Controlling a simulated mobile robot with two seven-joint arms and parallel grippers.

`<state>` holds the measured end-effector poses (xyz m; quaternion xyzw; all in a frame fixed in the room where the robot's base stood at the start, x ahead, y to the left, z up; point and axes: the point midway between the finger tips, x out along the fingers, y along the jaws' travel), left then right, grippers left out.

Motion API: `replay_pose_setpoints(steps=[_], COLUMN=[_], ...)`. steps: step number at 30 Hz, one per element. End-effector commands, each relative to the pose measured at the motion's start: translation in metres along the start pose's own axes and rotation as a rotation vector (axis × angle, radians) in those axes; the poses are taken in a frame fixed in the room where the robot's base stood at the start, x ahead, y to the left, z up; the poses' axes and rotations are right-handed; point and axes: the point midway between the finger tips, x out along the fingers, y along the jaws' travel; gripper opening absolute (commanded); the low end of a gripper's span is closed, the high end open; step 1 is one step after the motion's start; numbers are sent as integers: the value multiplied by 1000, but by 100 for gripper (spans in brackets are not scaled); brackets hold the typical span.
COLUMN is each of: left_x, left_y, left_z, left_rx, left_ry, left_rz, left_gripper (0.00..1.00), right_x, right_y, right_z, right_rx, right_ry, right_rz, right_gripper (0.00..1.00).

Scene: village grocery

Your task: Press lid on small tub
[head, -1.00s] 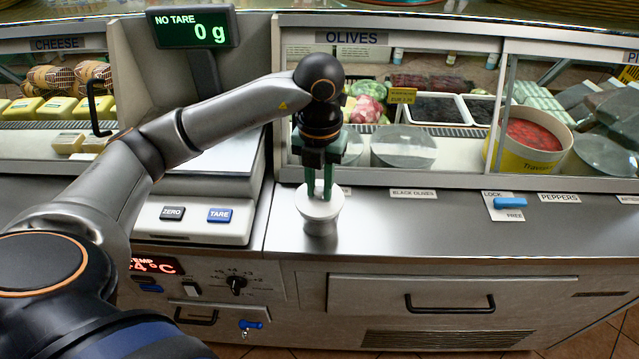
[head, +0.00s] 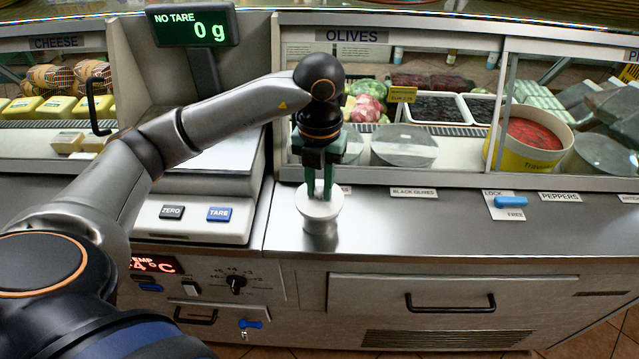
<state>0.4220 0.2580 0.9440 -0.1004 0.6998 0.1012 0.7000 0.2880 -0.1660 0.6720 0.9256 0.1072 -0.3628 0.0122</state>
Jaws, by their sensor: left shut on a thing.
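My right gripper is not in view.
A scale (head: 190,222) with a display (head: 192,27) reading 0 g stands left of the tub. The glass olive case (head: 390,130) rises close behind. The steel counter (head: 420,225) to the right is clear; a blue lock slider (head: 508,201) lies farther right.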

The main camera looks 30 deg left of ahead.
Motion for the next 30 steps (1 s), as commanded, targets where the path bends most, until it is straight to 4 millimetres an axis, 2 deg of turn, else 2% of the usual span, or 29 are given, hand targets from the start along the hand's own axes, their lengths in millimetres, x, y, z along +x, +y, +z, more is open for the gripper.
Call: replay_pose_setpoints(steps=[8, 9, 18, 23, 30], left_x=[0, 0, 0, 0, 0], left_y=[0, 0, 0, 0, 0], left_z=[0, 0, 0, 0, 0], left_rx=[0, 0, 0, 0, 0], left_ry=[0, 0, 0, 0, 0], left_rz=[0, 0, 0, 0, 0], left_gripper=[0, 28, 59, 59, 86], right_x=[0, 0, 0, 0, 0], right_y=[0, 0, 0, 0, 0], right_z=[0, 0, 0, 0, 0], right_rx=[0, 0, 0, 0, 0], right_ry=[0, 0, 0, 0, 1], right_rz=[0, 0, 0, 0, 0], right_gripper=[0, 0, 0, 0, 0])
